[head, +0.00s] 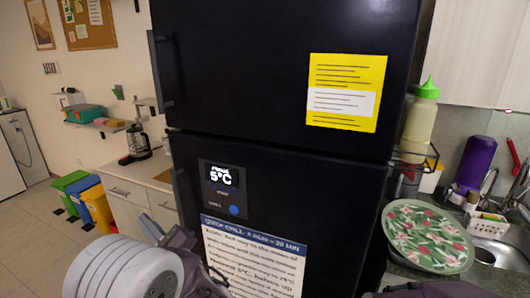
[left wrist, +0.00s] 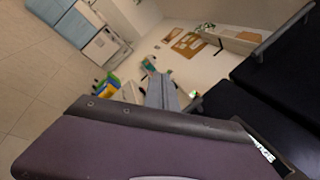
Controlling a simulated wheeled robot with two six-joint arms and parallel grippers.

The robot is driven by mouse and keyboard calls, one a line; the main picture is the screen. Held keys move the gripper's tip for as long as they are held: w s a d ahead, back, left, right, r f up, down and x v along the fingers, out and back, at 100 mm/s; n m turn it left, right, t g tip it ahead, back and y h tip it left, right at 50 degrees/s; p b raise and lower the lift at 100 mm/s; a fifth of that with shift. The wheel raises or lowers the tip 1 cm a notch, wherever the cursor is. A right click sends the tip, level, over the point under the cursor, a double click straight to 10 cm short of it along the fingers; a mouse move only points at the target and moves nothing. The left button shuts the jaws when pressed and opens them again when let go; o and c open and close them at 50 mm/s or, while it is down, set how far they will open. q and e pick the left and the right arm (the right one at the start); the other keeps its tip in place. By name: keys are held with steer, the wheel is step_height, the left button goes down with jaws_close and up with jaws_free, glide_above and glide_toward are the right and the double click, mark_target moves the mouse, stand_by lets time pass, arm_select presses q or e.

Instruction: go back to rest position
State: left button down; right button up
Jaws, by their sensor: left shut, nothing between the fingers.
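My left gripper (head: 152,230) shows at the lower left of the head view, in front of the fridge's lower left part and the counter behind. Its grey fingers are shut with nothing between them. In the left wrist view the fingers (left wrist: 161,92) show beyond a large dark purple part of my own arm. My right gripper is not in view; only a dark piece at the bottom right edge of the head view may be mine.
A black fridge (head: 270,145) with a yellow note (head: 345,70) and a panel reading 5°C stands close ahead. To its right are a floral plate (head: 428,236), a green-capped bottle (head: 421,115) and a sink (head: 495,250). Bins (head: 95,205) and open floor lie left.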

arm_select(q)
steer(key=s+a+f+n+g+p, duration=0.1)
steer(key=s+a+n+g, duration=0.3)
steer(key=s+a+g, duration=0.25)
steer(key=s+f+n+g+h+p, duration=0.2)
steer(key=s+f+n+g+h, duration=0.4)
steer(key=s+f, duration=0.55)
steer(key=s+d+f+n+h, duration=0.2)
steer(key=d+f+n+h, duration=0.15)
steer(key=d, duration=0.45)
steer(key=s+d+f+n+h, duration=0.1)
steer(key=d+f+n+h, duration=0.3)
steer(key=d, duration=0.3)
steer(key=w+d+t+h, duration=0.1)
steer(key=w+d+h, duration=0.2)
steer(key=w+d, duration=0.1)
steer(key=shift+w+d, duration=0.35)
steer(key=shift+w, duration=0.1)
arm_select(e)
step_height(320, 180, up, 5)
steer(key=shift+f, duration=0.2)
